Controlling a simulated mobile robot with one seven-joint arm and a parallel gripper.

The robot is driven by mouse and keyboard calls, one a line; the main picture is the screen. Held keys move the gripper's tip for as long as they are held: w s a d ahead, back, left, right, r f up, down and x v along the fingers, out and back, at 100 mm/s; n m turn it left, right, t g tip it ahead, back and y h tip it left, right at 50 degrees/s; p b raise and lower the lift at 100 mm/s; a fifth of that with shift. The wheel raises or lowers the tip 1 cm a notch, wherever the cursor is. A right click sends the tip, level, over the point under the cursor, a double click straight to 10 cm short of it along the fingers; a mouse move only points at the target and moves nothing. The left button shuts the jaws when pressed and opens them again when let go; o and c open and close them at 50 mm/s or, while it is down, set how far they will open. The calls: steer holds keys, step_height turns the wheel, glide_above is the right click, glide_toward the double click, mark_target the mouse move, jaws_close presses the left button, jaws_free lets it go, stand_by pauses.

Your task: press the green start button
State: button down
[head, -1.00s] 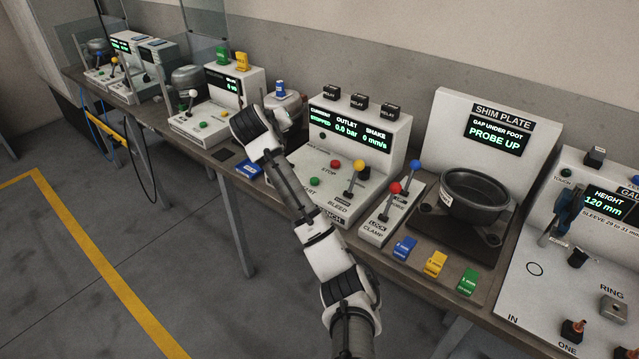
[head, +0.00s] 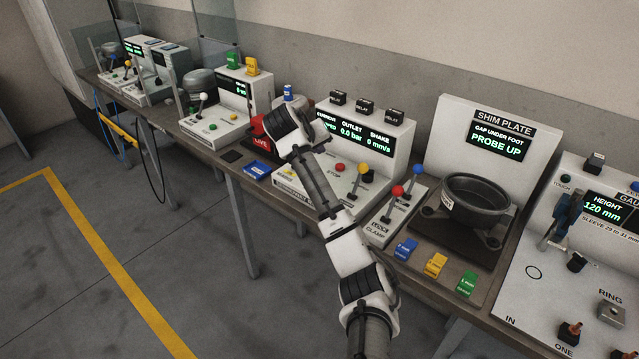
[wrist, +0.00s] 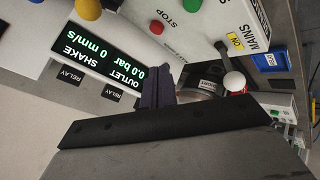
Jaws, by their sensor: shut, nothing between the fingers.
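The green start button (wrist: 193,4) shows at the top edge of the wrist view, partly cut off, near the STOP label and the red stop button (wrist: 157,26). In the head view the red stop button (head: 340,168) is on the white control panel (head: 388,147); my arm hides the green button there. The panel's display reads 0.0 bar and 0 mm/s. My gripper (wrist: 165,85) is shut and empty in the wrist view, apart from the green button and below it in the picture. My wrist hides the fingertips in the head view.
A yellow-knobbed lever (head: 367,176) stands right of the stop button. A clamp box with red and blue levers (head: 398,191) is farther right. A red LIVE sign (head: 260,142) and blue block (head: 257,170) are left of my arm. Relays (head: 365,106) stand atop the panel.

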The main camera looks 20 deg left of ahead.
step_height(320, 180, down, 7)
steer(key=b, duration=0.4)
steer(key=shift+b, duration=0.4)
steer(key=shift+f, duration=0.5)
steer(key=shift+f, duration=0.15)
stand_by(1.0)
steer(key=shift+f, duration=0.3)
steer(key=shift+f, duration=0.55)
stand_by(0.7)
steer(key=shift+r+p, duration=0.6)
steer(key=shift+r, duration=0.4)
